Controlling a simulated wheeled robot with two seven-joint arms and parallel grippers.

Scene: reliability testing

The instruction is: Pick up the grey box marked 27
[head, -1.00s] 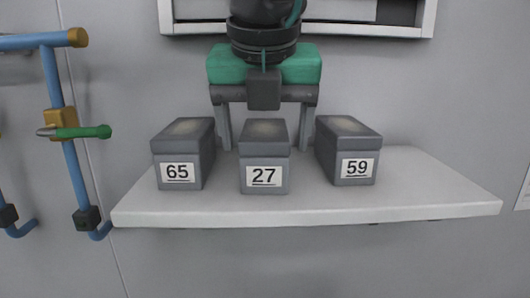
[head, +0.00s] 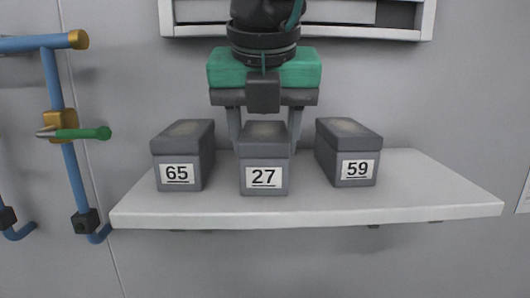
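The grey box marked 27 (head: 264,160) stands on the white shelf (head: 400,200), between two like boxes. My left gripper (head: 265,140) comes down from above behind its front face. Its two fingers straddle the rear part of the box, one on each side, and appear to press against its sides. The fingertips are partly hidden by the box. The box still rests on the shelf. My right gripper is not in view.
A grey box marked 65 (head: 178,173) stands to the left and one marked 59 (head: 356,168) to the right, each with a gap. A blue pipe frame (head: 70,165) with a green-handled part (head: 83,133) is at far left. The shelf's right end is clear.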

